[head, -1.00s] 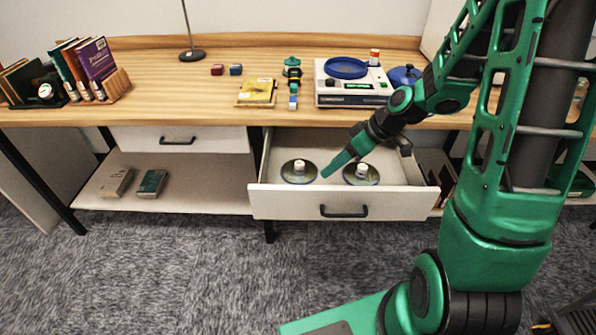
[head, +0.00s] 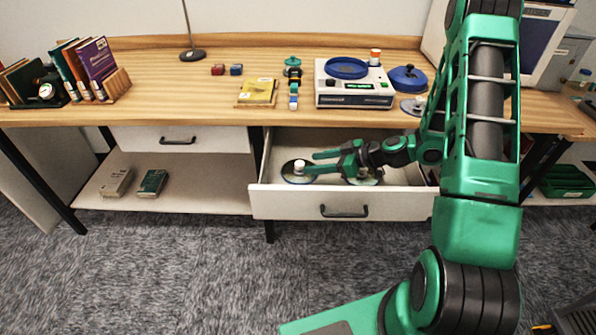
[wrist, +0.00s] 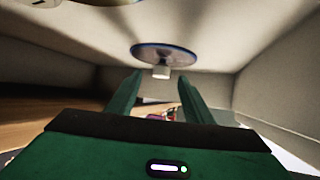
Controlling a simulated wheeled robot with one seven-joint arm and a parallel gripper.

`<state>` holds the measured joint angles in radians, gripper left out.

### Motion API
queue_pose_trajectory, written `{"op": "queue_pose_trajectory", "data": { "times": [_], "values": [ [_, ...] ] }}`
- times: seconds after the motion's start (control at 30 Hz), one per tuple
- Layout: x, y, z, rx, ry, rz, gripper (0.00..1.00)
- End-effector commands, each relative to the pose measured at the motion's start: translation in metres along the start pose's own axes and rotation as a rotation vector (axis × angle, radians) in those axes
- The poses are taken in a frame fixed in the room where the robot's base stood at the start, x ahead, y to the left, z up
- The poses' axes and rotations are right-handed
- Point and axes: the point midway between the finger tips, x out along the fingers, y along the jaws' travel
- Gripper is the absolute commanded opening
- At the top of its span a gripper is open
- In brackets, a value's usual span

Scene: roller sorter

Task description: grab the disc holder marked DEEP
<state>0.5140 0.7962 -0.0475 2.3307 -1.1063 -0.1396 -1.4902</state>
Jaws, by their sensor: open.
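Two disc holders, dark round discs with white knobs, sit in the open drawer (head: 400,207). The left holder (head: 297,174) is near the tips of my gripper (head: 314,163). The right holder (head: 364,180) is partly hidden under my gripper and wrist. In the wrist view, one disc holder (wrist: 164,53) shows beyond the fingers of my gripper (wrist: 160,85), its white knob between their lines and apart from them. The fingers are open and empty. No DEEP marking is readable on either holder.
The drawer walls surround the holders, with the desk top (head: 200,95) above and behind. On the desk are a white machine (head: 353,101), a blue lidded piece (head: 407,78), a yellow book (head: 257,92) and a green-capped tool (head: 292,75). A closed drawer (head: 180,140) is at left.

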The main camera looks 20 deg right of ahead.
Motion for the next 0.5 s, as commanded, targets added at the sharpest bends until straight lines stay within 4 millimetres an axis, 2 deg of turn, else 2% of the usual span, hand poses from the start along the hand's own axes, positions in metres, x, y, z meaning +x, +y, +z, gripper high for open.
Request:
{"op": "queue_pose_trajectory", "data": {
  "times": [0.1,0.33,0.5],
  "values": [
    [0.012,-0.001,0.000,0.000,0.000,-0.002,0.47],
    [0.023,-0.001,-0.001,0.000,0.000,-0.002,0.47],
    [0.045,-0.002,-0.005,-0.001,-0.001,-0.004,0.47]
  ]
}}
